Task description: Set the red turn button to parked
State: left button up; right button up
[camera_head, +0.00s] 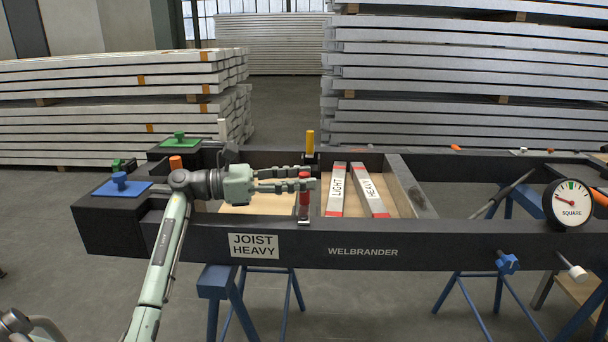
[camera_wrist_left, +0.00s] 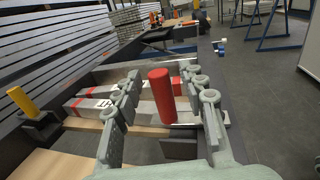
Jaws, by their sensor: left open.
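The red turn button (camera_head: 304,203) is an upright red cylinder on the near rail of the dark frame. It also shows in the left wrist view (camera_wrist_left: 161,95), between the two finger rows of my left gripper (camera_head: 313,178). The gripper is open, reaching in from the left, with one finger on each side of the red cylinder. A gap shows on both sides in the left wrist view (camera_wrist_left: 165,92). The gripper partly hides the red cylinder in the head view. No "parked" mark is readable. My right gripper is not in view.
A yellow post (camera_head: 310,142) stands on the far rail. Bars marked LIGHT (camera_head: 337,190) and HEAVY (camera_head: 371,190) lie inside the frame. A blue knob (camera_head: 120,181) and a green knob (camera_head: 179,137) are at the left end. A dial (camera_head: 568,204) is at the right.

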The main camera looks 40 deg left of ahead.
pick_arm(q)
jog(key=shift+w+d, duration=0.35)
jog(key=shift+w, duration=0.05)
jog(key=shift+c, duration=0.2)
grip_shut()
